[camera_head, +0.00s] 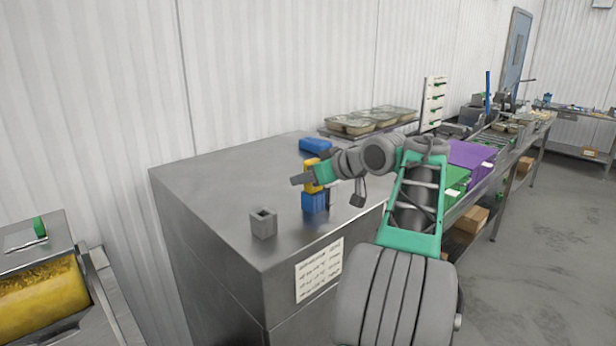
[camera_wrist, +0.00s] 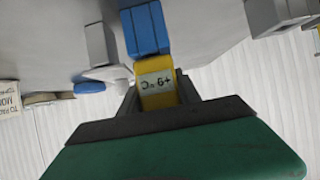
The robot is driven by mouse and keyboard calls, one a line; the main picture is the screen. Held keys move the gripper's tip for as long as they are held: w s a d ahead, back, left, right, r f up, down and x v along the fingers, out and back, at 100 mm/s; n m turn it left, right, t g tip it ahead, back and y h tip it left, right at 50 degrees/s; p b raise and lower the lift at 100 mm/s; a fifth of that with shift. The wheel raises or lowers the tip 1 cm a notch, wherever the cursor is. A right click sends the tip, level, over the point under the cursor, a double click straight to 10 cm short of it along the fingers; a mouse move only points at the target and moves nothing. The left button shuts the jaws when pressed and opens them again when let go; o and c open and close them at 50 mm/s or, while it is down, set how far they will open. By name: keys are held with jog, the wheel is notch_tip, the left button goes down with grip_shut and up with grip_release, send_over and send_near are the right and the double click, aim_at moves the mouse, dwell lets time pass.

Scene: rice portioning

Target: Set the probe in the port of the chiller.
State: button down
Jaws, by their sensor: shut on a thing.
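My gripper (camera_head: 312,177) is shut on the yellow part of the probe (camera_head: 313,167), above the chiller's top. In the wrist view the yellow part (camera_wrist: 157,90) sits between the fingers (camera_wrist: 158,98) and carries a small display reading about +9 °C. A ridged blue block (camera_head: 315,201) is directly below the yellow part; it also shows in the wrist view (camera_wrist: 145,29). I cannot tell whether the blue block touches the top. The chiller (camera_head: 215,185) is a steel cabinet. A grey square socket (camera_head: 263,222), apparently the port, stands open upward near its front edge, left of the probe.
A blue item (camera_head: 315,145) lies near the back of the chiller top. Food trays (camera_head: 372,121) stand behind to the right. A purple crate (camera_head: 470,155) and a green crate (camera_head: 455,179) are on the right bench. A yellow-filled machine (camera_head: 42,295) is at far left.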

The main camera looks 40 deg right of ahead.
jog(key=shift+f, duration=0.15)
jog(key=c, duration=0.8)
grip_release()
jog(key=shift+o, duration=0.2)
jog(key=shift+c, duration=0.6)
jog(key=o, duration=0.4)
